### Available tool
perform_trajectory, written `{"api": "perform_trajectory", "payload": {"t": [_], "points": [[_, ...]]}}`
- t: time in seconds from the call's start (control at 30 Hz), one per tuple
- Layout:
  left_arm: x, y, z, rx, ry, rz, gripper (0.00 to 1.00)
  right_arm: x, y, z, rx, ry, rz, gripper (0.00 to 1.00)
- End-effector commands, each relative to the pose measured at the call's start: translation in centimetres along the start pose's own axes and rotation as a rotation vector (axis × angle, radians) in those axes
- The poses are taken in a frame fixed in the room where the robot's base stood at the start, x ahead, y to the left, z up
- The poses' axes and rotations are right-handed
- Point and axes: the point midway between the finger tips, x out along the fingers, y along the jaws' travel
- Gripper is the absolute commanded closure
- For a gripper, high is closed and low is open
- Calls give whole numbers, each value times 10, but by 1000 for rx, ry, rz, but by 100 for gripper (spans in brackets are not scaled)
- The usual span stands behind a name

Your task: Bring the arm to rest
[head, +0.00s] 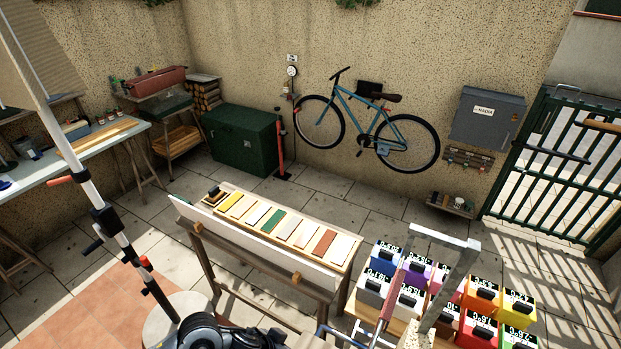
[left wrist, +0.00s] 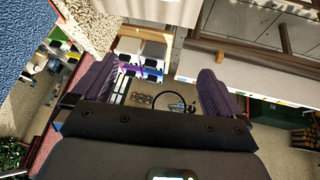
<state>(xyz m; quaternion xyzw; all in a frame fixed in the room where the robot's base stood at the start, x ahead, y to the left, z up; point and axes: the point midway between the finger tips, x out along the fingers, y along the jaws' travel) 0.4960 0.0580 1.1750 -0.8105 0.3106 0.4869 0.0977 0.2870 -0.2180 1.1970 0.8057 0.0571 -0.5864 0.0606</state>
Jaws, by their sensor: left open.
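My left gripper (left wrist: 157,88) shows in the left wrist view as two ribbed purple fingers, spread wide apart. Nothing is held between them. In the head view a black part of my arm shows at the bottom edge, left of centre, but the fingers cannot be made out there. My right gripper is in neither view.
A bench with coloured sample tiles (head: 262,223) stands in front. A parasol pole (head: 88,190) rises at left. Coloured boxes (head: 480,298) fill the lower right. A bicycle (head: 385,135) and grey cabinet (head: 487,116) hang on the back wall.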

Motion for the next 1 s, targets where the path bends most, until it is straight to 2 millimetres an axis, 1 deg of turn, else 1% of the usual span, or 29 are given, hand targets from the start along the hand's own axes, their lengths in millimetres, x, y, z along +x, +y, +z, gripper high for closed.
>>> {"api": "perform_trajectory", "payload": {"t": [0.03, 0.1, 0.17, 0.27, 0.37, 0.47, 0.57, 0.6, 0.7, 0.83, 1.0], "points": [[1, 11, 6, 15, 42, -1, 0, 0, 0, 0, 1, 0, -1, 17], [-4, 17, 7, 42, 102, -30, 0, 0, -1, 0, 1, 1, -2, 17], [-10, 18, 11, 56, 142, -67, 0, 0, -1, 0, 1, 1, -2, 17], [-24, 11, 22, 64, 179, -150, 0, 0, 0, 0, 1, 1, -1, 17], [-42, -3, 43, 61, 176, -246, 0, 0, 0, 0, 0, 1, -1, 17], [-65, -22, 72, 52, 131, -347, 0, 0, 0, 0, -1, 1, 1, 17], [-91, -41, 109, 39, 50, -438, 0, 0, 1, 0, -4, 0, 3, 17], [-101, -47, 124, 35, 11, -468, 0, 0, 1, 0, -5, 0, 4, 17], [-126, -60, 159, 28, -83, -524, 0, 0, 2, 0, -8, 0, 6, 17], [-154, -68, 198, 21, -197, -566, 0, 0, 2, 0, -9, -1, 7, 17], [-189, -72, 242, 17, -337, -589, 0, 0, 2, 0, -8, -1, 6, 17]]}}
